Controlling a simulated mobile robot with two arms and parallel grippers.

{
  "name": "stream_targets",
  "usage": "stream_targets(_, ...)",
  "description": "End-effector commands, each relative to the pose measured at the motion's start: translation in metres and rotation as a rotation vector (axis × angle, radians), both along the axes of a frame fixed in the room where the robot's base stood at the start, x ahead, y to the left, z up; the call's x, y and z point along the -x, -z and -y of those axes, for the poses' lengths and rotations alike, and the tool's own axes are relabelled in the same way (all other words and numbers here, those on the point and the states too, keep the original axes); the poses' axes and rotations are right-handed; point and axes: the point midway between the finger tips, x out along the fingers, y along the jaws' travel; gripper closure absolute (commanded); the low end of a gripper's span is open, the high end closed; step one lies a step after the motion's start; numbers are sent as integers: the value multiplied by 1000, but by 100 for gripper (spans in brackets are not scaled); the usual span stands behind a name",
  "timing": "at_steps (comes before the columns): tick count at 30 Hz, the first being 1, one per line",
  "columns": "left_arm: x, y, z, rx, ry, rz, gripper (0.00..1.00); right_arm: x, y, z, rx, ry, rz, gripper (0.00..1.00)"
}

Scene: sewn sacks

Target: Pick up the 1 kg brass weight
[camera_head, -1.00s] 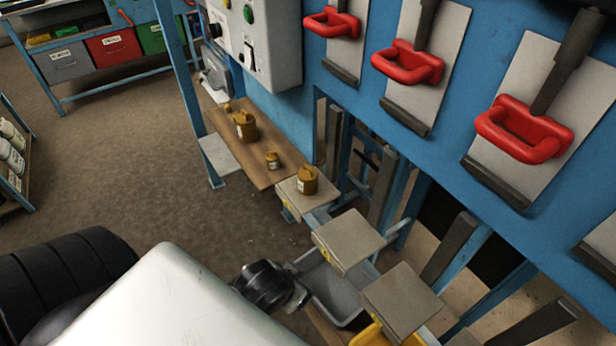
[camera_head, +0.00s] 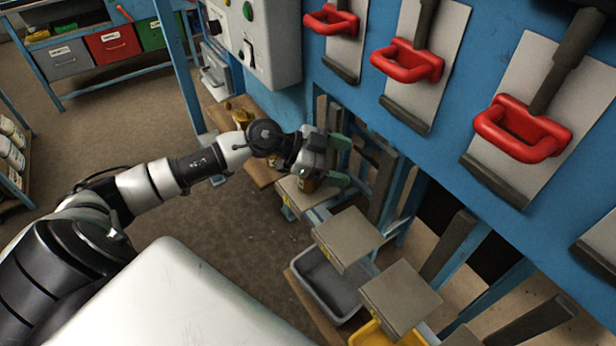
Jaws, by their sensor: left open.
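A brass weight (camera_head: 306,185) stands on the first small grey platform (camera_head: 297,203), mostly hidden by my left gripper. Its label cannot be read, so I cannot tell whether it is the 1 kg one. My left gripper (camera_head: 343,162) is open, with its greenish fingers above and beside this weight in the picture. I cannot tell whether they touch it. A larger brass weight (camera_head: 241,117) on the wooden shelf (camera_head: 262,175) shows partly behind my left arm. My right gripper is out of view.
More grey platforms (camera_head: 348,236) step down to the right, with a grey bin (camera_head: 328,283) and a yellow bin (camera_head: 390,338) below. A blue panel with red handles (camera_head: 407,62) rises behind. Blue posts stand close to my left gripper.

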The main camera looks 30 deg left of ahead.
Motion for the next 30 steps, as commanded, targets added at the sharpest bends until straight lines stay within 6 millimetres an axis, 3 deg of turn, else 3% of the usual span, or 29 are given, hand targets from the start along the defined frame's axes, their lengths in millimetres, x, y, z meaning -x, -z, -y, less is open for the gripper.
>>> stream_targets(1,-3,5,-27,-105,0,-93,17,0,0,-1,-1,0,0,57)
stream_targets(6,2,18,-100,-344,-87,-373,17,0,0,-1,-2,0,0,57)
stream_targets(10,6,19,-129,-424,-150,-480,17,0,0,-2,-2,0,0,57)
stream_targets(13,5,27,-130,-437,-163,-506,17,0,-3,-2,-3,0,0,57)
stream_targets(21,-7,60,-111,-435,-161,-504,17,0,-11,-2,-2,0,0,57)
stream_targets(30,-12,82,-92,-434,-158,-504,17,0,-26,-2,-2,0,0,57)
